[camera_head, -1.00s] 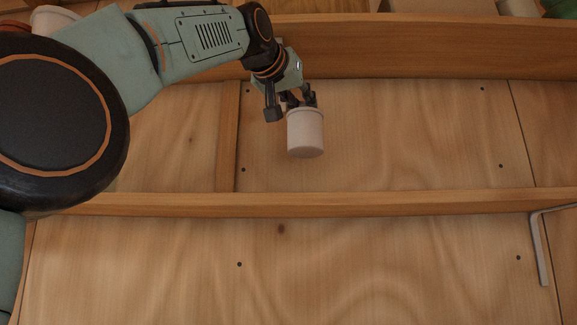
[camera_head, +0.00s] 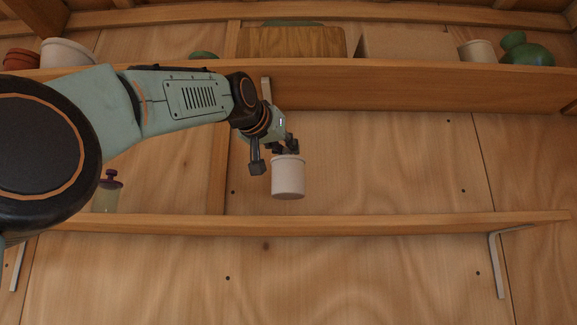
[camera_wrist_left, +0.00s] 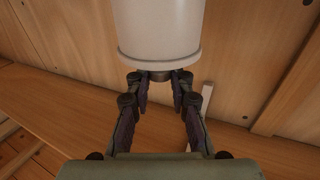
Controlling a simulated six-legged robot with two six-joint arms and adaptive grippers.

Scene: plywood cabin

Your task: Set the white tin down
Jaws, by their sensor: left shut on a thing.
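The white tin (camera_head: 288,178) hangs upright below my left gripper (camera_head: 286,148) in the head view. The gripper is shut on its top, and the tin also fills the top of the left wrist view (camera_wrist_left: 160,28). The tin appears above the lower shelf (camera_head: 330,223) in the picture, with a strip of plywood wall showing between its base and the shelf. I cannot tell how far in front of the wall it is. My right gripper is in neither view.
The upper shelf (camera_head: 420,84) holds a white pot (camera_head: 68,54), a wooden board (camera_head: 295,42), a small light cup (camera_head: 478,51) and a green vase (camera_head: 527,50). A bottle with a dark top (camera_head: 106,192) stands at the lower shelf's left. The lower shelf's middle and right look clear.

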